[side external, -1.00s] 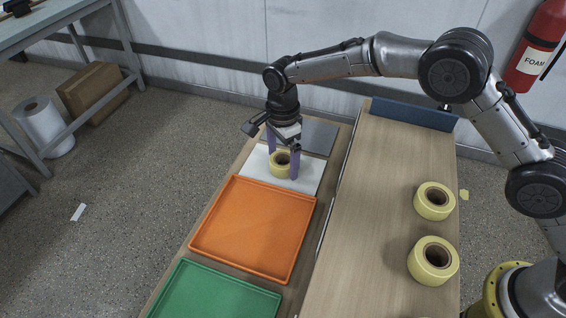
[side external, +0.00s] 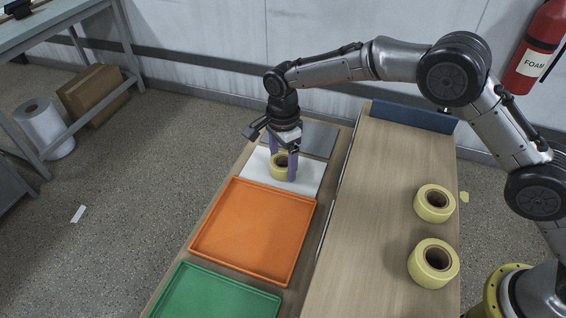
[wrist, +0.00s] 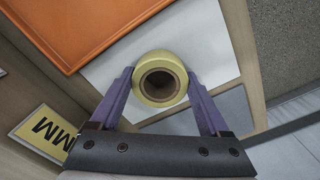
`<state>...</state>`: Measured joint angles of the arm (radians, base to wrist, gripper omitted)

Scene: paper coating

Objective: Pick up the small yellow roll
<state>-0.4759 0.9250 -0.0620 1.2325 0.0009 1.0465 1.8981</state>
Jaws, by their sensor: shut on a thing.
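The small yellow roll (side external: 281,168) stands upright on the white sheet, its brown core facing up. In the wrist view the roll (wrist: 161,62) sits between the two purple fingers. My gripper (side external: 283,168) points down over it and is shut on its sides. In the wrist view my gripper (wrist: 158,84) has a finger against each side of the roll. Two larger yellow rolls, one farther back (side external: 434,212) and one nearer (side external: 422,268), stand on the wooden table to the right.
The white sheet (side external: 308,178) lies between a grey plate (side external: 318,140) and an orange tray (side external: 250,230). A green tray (side external: 215,295) is nearer the front. A blue block (side external: 412,115) edges the back of the right table (side external: 375,200), whose middle is clear.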

